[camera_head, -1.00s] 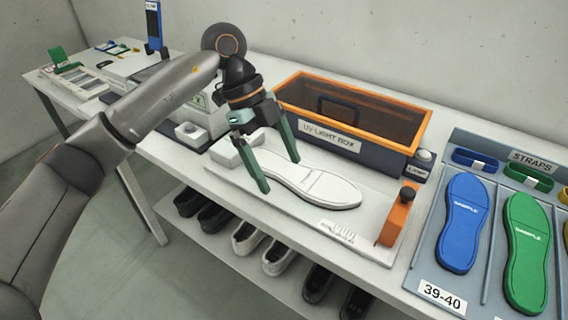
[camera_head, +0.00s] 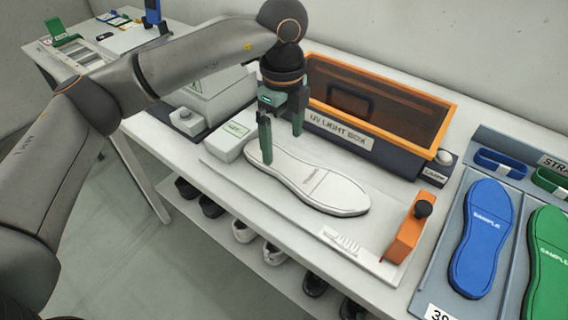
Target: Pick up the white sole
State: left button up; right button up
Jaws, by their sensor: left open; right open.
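The white sole (camera_head: 322,184) lies flat on a pale board (camera_head: 290,208) on the table, its narrower end to the upper left. My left gripper (camera_head: 281,148) points down at that end of the sole, with its two green fingers apart. One fingertip overlaps the sole's near edge in the picture, and the other is towards the far side. I cannot tell whether either finger touches the sole. My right gripper is not in view.
The UV light box (camera_head: 380,105) with an orange rim stands behind the sole. An orange clamp block (camera_head: 408,236) stands at the board's right end. A small white box (camera_head: 231,141) is left of the gripper. Blue (camera_head: 480,236) and green (camera_head: 549,262) sample soles lie at right.

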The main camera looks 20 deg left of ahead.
aim_at(284, 163)
pick_arm(q)
jog(key=shift+f, duration=2.75)
jog(key=shift+d, duration=0.1)
jog(key=c, duration=1.4)
